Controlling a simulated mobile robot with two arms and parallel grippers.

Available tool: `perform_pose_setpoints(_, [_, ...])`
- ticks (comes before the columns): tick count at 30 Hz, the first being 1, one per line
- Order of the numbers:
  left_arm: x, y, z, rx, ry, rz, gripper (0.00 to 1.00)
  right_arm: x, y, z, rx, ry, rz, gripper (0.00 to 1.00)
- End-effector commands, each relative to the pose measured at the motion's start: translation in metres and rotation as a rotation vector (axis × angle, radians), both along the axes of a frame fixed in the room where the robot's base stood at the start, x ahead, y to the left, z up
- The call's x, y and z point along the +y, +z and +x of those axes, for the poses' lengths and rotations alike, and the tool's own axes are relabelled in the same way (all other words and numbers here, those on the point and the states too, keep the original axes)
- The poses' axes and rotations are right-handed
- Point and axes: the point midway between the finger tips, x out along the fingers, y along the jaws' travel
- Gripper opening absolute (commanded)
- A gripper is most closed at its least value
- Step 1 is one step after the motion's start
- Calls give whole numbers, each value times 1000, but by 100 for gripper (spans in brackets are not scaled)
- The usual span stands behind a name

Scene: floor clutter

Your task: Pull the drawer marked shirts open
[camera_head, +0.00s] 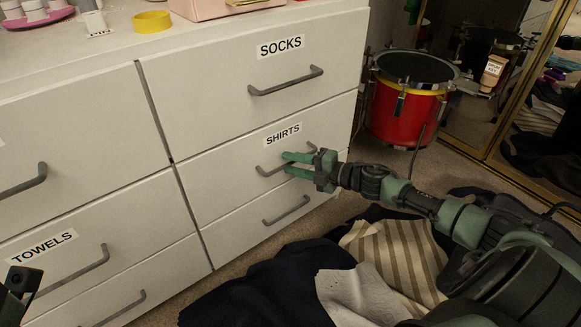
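The drawer marked SHIRTS (215,180) is the middle one in the right column of the white dresser. It looks flush with the front. Its grey handle (267,171) runs slantwise below the label. My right gripper (285,163) is at this handle, its two green fingers apart and pointing left. The fingers overlap the middle of the handle, which they partly hide. I cannot tell whether they touch it. A dark part of my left arm (20,283) shows at the lower left edge; its fingers cannot be made out.
The SOCKS drawer (220,95) is above and the TOWELS drawer (110,220) at lower left; both look shut. Clothes (375,255) lie on the floor before the dresser, under my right arm. A red drum (400,115) and a mirror (520,120) stand at right.

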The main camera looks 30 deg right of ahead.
Motion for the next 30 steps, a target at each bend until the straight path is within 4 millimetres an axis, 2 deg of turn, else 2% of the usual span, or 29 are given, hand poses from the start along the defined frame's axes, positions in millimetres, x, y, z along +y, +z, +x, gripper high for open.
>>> perform_pose_setpoints(11, [0,2,-1,-10,0,1,36,3,-1,7,0,-1,1,32])
perform_pose_setpoints(12, [0,2,-1,-10,0,1,36,3,-1,7,0,-1,1,30])
perform_pose_setpoints(15, [0,2,-1,-10,0,1,36,3,-1,7,0,-1,1,2])
perform_pose_setpoints(16, [-1,2,-1,-10,0,1,36,3,-1,7,0,-1,1,0])
perform_pose_setpoints(30, [0,2,-1,-10,0,1,36,3,-1,7,0,-1,1,0])
